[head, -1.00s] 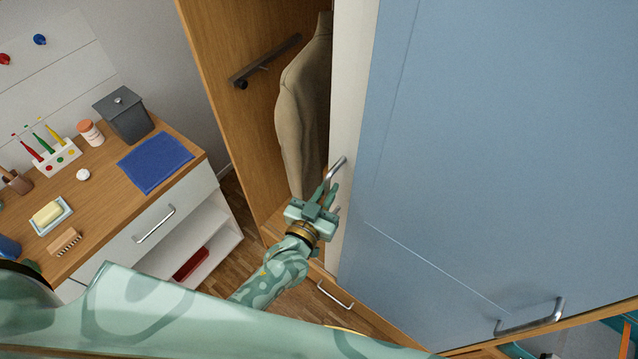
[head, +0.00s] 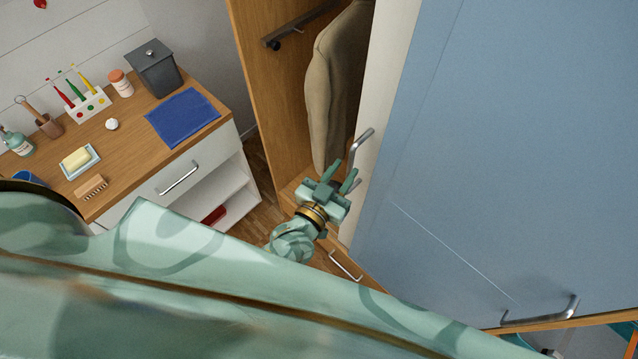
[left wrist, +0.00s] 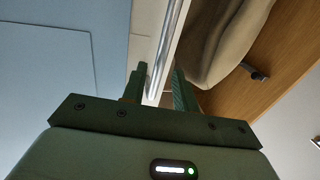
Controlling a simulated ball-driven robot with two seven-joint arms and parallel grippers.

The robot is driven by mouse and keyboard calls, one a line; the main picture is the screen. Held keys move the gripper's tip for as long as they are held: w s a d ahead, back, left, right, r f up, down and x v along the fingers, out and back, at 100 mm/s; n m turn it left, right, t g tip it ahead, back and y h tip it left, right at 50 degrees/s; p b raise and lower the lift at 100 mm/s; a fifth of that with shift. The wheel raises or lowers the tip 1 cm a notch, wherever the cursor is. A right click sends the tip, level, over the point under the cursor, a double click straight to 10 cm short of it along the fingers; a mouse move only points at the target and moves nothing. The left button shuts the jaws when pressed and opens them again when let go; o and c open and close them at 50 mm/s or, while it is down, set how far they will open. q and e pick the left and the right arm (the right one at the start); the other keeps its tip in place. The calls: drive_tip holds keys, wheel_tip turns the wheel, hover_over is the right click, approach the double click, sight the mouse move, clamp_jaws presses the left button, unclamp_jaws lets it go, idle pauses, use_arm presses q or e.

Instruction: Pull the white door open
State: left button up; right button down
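The white door (head: 389,75) shows as a narrow upright strip beside the blue door, with the wardrobe's inside visible to its left. Its metal bar handle (head: 361,143) sticks out; the bar also shows in the left wrist view (left wrist: 168,42). My left gripper (head: 343,175) is at the handle's lower part. In the left wrist view its two fingers (left wrist: 161,88) stand apart, with the bar running between them and a gap visible. I cannot tell whether either finger touches it. My right gripper is not in view.
A beige jacket (head: 335,90) hangs in the wardrobe. The blue door (head: 500,150) with its own handle (head: 541,314) fills the right. A wooden-topped cabinet (head: 130,150) with toiletries stands at left. A lower drawer handle (head: 345,266) is below my gripper.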

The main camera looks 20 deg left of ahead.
use_arm(q)
drive_tip(key=s+a+b, duration=0.1)
drive_tip(key=s+a, duration=0.1)
drive_tip(key=s, duration=1)
drive_tip(key=shift+s+a, duration=0.2)
drive_tip(key=shift+a, duration=0.05)
